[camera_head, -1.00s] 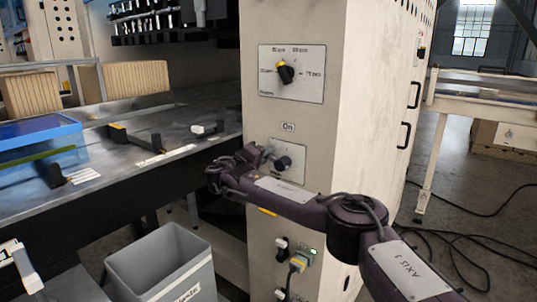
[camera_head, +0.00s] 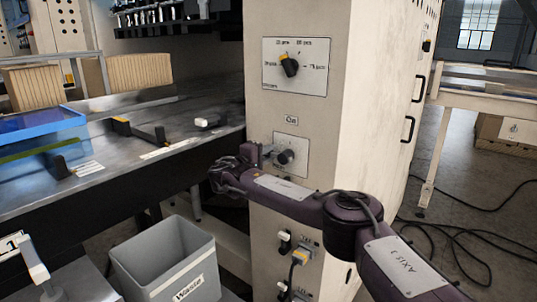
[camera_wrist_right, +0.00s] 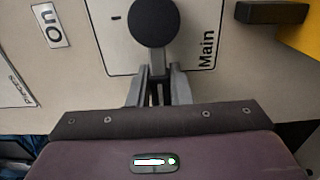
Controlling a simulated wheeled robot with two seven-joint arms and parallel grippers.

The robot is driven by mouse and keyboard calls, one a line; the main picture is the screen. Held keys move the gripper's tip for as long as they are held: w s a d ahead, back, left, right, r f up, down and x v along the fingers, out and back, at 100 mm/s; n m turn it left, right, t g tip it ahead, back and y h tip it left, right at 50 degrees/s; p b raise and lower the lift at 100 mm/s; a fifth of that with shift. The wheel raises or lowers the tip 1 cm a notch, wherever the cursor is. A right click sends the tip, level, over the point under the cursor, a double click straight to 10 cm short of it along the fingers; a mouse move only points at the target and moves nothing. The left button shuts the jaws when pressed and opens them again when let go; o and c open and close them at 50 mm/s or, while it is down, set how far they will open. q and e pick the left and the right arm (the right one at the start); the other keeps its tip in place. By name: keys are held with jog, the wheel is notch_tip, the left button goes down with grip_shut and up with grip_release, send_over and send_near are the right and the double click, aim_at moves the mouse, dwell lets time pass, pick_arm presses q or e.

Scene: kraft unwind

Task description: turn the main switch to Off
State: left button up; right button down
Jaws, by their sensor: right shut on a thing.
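The main switch (camera_head: 286,157) is a dark round knob on a pale plate (camera_head: 302,147) on the cabinet's narrow face, under a small "On" label (camera_head: 291,120). In the right wrist view its round black knob (camera_wrist_right: 154,22) shows at the top, beside the word "Main" (camera_wrist_right: 208,47), with the "On" label (camera_wrist_right: 48,25) to the left. My right gripper (camera_wrist_right: 158,85) is shut on the switch's grey handle just below the round knob. In the head view my right gripper (camera_head: 264,154) sits at the plate's left, partly hiding it. My left gripper is not in view.
Above is a selector dial (camera_head: 289,66) on its own plate. Below are small switches (camera_head: 299,257) and cables. A grey "Waste" bin (camera_head: 165,262) stands at lower left, beside a metal bench with a blue tray (camera_head: 42,138). Loose cables (camera_head: 450,250) lie on the floor at right.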

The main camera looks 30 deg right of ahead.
jog(key=shift+a+f, duration=0.1)
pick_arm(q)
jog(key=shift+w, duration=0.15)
pick_arm(e)
jog(key=c, duration=1.3)
grip_release()
jog(key=shift+w, duration=0.1)
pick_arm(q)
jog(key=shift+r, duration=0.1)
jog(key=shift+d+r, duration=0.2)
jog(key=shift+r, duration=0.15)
pick_arm(e)
jog(key=v, duration=0.7)
jog(key=shift+s+a, duration=0.2)
jog(key=shift+a, duration=0.15)
